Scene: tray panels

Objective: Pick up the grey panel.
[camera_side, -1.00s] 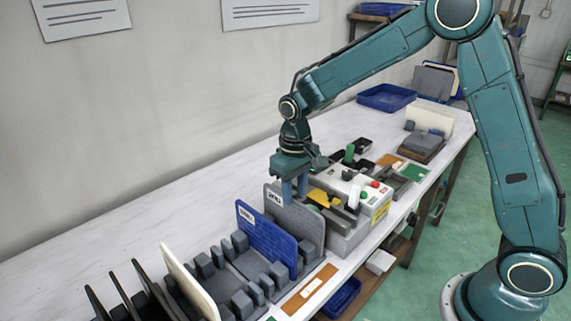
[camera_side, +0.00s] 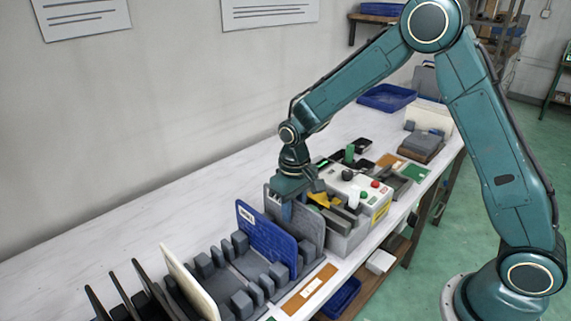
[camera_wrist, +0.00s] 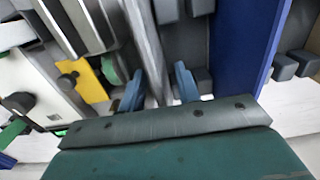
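The grey panel (camera_side: 309,228) stands upright in a slot of the grey rack (camera_side: 238,292), just behind the blue panel. My gripper (camera_side: 286,212) is down at the panel's top left part and hides some of it. In the wrist view the grey panel (camera_wrist: 148,45) shows edge-on as a thin strip. My gripper (camera_wrist: 159,70) is open there, with one blue finger on each side of the strip. A narrow gap shows between each finger and the panel.
A blue panel (camera_side: 266,238) stands close in front; it also shows in the wrist view (camera_wrist: 243,45). A cream panel (camera_side: 188,283) stands farther left. A control box (camera_side: 362,195) with coloured buttons stands close on the right. The table along the wall is clear.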

